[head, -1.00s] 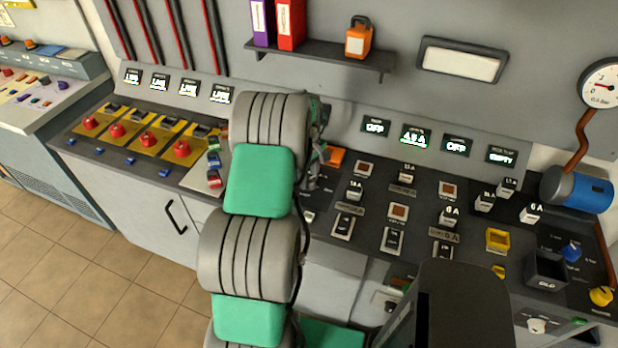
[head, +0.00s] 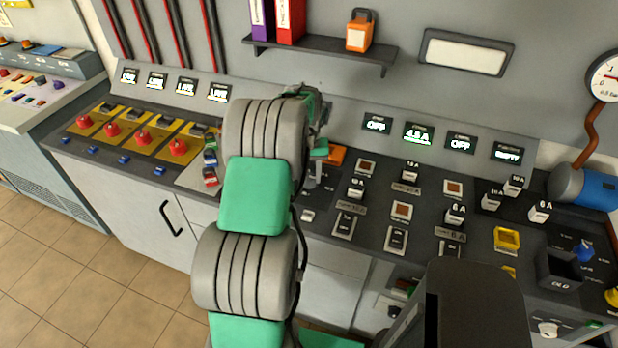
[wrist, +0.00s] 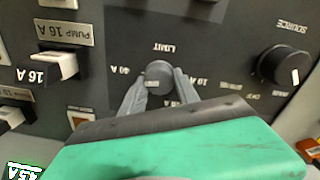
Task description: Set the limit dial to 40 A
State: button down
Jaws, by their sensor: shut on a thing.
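The limit dial (wrist: 159,76) is a round grey knob on the dark panel in the wrist view, below upside-down LIMIT lettering. The 40 A label (wrist: 120,70) is at its left and a 10 A label (wrist: 197,81) at its right; another label is partly covered below. My gripper (wrist: 159,84) is shut on the limit dial, one grey finger on each side. A pale mark shows low on the knob, but I cannot tell exactly which label it points to. In the head view my arm hides the dial and the fingertips.
The source knob (wrist: 280,65) is to the right in the wrist view, and a 16 A breaker (wrist: 60,67) to the left. In the head view several switches and a yellow socket (head: 507,239) cover the right desk. A shelf (head: 320,55) with binders overhangs the back.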

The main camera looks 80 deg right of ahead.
aim_at(309, 176)
jog(key=shift+d+m+b, duration=0.1)
jog(key=shift+m+b, duration=0.2)
jog(key=shift+m, duration=0.7)
jog(key=shift+r, duration=0.1)
jog(key=c, duration=0.9)
grip_release()
notch_tip(309, 176, up, 8)
jog(key=shift+w+f+b, duration=0.1)
jog(key=shift+f+b, duration=0.05)
jog(key=shift+b, duration=0.45)
